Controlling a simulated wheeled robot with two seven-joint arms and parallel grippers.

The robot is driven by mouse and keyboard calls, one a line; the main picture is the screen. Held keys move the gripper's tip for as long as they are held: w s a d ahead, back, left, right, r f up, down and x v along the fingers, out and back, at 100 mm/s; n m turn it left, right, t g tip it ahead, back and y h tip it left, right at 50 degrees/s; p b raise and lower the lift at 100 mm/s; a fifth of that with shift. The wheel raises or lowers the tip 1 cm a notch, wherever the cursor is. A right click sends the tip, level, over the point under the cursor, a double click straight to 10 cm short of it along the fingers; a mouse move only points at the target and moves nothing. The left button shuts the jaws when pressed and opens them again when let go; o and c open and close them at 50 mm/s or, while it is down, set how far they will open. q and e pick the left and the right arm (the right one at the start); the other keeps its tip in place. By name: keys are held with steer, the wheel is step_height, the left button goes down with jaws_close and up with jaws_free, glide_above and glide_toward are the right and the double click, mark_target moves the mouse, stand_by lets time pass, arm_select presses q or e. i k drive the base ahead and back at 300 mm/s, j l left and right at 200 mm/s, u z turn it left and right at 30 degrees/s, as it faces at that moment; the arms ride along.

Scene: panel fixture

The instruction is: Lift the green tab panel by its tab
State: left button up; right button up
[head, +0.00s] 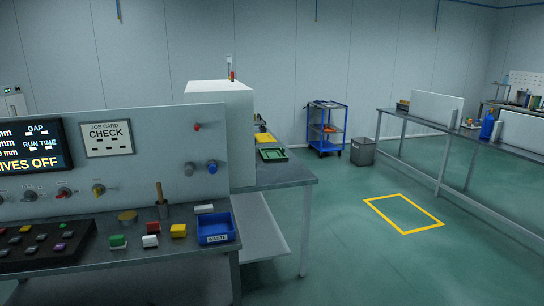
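A flat green piece (273,155) lies on the grey side table, right of the white machine housing. I cannot tell for sure which of these is the green tab panel, and no tab is clear at this size. Neither of my grippers is in view.
The grey side table (285,176) carries a yellow piece (265,138). The floor at right is clear around a yellow-outlined rectangle (404,230).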

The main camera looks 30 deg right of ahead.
mark_target(274, 154)
steer(key=i+l, duration=0.2)
steer(key=l, duration=0.2)
steer(key=i+l, duration=0.2)
steer(key=l, duration=0.2)
steer(key=i+l, duration=0.2)
steer(key=l, duration=0.25)
steer(key=i+l, duration=0.2)
steer(key=l, duration=0.2)
steer(key=i+l, duration=0.2)
steer(key=l, duration=0.2)
steer(key=z, duration=0.05)
